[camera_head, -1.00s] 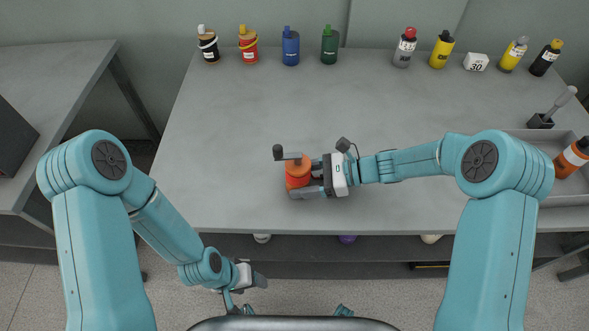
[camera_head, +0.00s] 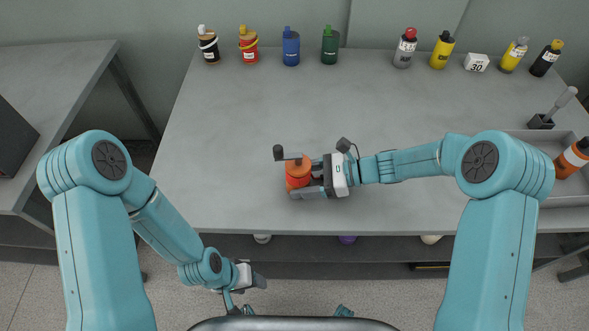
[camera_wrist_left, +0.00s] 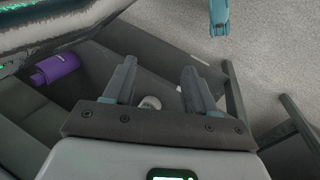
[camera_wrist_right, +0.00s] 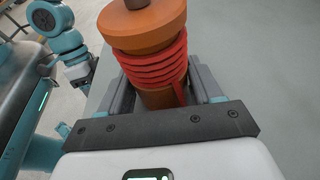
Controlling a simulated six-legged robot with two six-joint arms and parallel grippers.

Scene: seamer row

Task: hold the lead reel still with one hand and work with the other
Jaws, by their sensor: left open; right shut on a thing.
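The lead reel (camera_head: 298,173) stands on the grey table near its front edge. It is orange-brown with red cord wound round it and a dark crank on top. My right gripper (camera_head: 305,182) comes in from the right and is shut on the reel.
Several bottles and pots, such as the blue one (camera_head: 291,47) and the yellow one (camera_head: 441,50), line the table's back edge. A grey tray (camera_head: 570,200) at the right holds an orange bottle (camera_head: 571,158). A purple thing (camera_wrist_left: 56,69) lies under the table.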

